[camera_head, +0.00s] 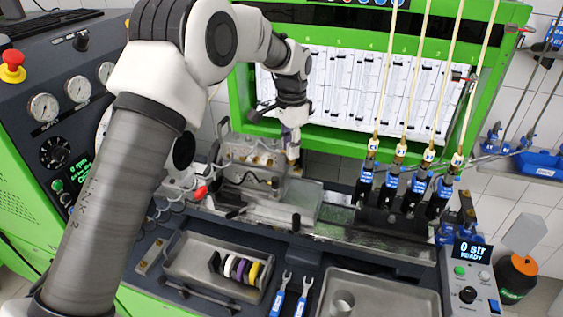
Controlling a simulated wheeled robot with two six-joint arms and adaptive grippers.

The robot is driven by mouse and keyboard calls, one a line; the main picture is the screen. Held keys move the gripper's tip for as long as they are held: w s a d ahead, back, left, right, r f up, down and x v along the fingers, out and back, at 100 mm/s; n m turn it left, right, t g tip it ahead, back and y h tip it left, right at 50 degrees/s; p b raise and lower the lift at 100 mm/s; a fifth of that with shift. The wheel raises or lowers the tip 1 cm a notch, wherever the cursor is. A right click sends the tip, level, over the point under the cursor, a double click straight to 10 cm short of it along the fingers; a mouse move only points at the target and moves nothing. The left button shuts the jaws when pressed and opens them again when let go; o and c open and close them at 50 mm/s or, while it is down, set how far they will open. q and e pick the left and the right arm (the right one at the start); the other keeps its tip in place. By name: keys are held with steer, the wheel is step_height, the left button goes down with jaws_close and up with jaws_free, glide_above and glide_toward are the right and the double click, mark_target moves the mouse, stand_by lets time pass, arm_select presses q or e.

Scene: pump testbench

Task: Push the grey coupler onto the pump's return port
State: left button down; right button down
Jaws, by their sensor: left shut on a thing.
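My left arm comes in from the left and reaches over the bench. Its gripper (291,128) points down and is shut on a small light-grey piece, the grey coupler (293,151). The coupler is held upright at the right rear of the pump (246,178), a metal block with pale fittings on top. I cannot tell if the coupler touches the return port, which is too small to make out. My right gripper is not in view.
Blue injectors (391,188) with pale lines stand to the right. In front are a tray (185,262) with coloured rings, two blue-handled wrenches (281,297) and a metal tray (375,300) with a cup. A green frame (241,90) rises behind.

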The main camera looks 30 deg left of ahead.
arm_select(q)
steer(key=w+f, duration=0.1)
steer(key=w, duration=0.1)
steer(key=w+a+f, duration=0.1)
steer(key=w+f, duration=0.1)
steer(key=w, duration=0.1)
steer(key=w+f, duration=0.2)
steer(key=shift+w+a+f, duration=0.15)
steer(key=shift+w, duration=0.25)
steer(key=shift+s+f, duration=0.1)
steer(key=shift+s, duration=0.2)
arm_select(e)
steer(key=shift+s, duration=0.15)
arm_select(q)
steer(key=shift+w, duration=0.15)
steer(key=shift+s, duration=0.2)
steer(key=shift+w+f, duration=0.15)
